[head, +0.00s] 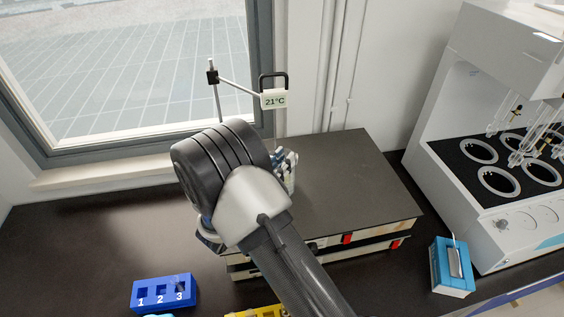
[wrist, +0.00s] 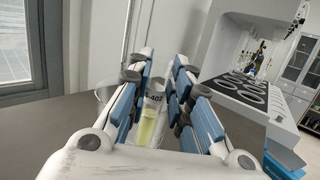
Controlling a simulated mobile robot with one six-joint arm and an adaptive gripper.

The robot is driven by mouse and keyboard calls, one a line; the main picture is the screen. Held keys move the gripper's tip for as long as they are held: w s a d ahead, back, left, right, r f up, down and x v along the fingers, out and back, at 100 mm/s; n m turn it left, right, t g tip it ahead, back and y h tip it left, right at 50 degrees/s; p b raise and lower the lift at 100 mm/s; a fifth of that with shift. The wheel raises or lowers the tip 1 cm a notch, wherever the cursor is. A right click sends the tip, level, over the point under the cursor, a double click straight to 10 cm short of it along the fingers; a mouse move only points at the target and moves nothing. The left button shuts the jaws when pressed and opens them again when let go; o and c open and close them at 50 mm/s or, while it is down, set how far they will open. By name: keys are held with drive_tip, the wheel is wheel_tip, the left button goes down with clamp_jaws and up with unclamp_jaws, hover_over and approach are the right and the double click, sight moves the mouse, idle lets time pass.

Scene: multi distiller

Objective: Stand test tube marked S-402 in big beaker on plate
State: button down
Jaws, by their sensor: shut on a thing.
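The test tube (wrist: 150,126) with pale yellow liquid is between the blue-padded fingers of my gripper (wrist: 156,78) in the wrist view. Its label shows "-402"; the first character is hidden. My gripper is shut on it. A clear glass rim (wrist: 103,93), probably the big beaker, shows behind the left finger; most of it is hidden. In the head view my gripper (head: 284,160) is mostly behind my arm, over the dark flat plate (head: 350,185). I cannot tell whether the tube is inside the beaker.
A blue numbered rack (head: 162,293) stands at the front left. A blue box (head: 452,268) stands right of the plate, near the white distiller (head: 500,215). A stand with a 21°C display (head: 274,98) rises behind my arm. The plate's right half is clear.

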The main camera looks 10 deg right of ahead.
drive_tip(key=shift+s+d+f, duration=0.15)
drive_tip(key=shift+f, duration=0.55)
drive_tip(key=c, duration=1.4)
unclamp_jaws()
drive_tip(key=shift+s, duration=0.15)
drive_tip(key=shift+o, duration=0.2)
drive_tip(key=shift+r, duration=0.2)
drive_tip(key=shift+w+r+p, duration=0.45)
drive_tip(key=shift+r+p, duration=0.3)
drive_tip(key=shift+r, duration=0.1)
wheel_tip(320, 180, up, 3)
drive_tip(key=shift+r+p, duration=0.15)
drive_tip(key=shift+p, duration=0.9)
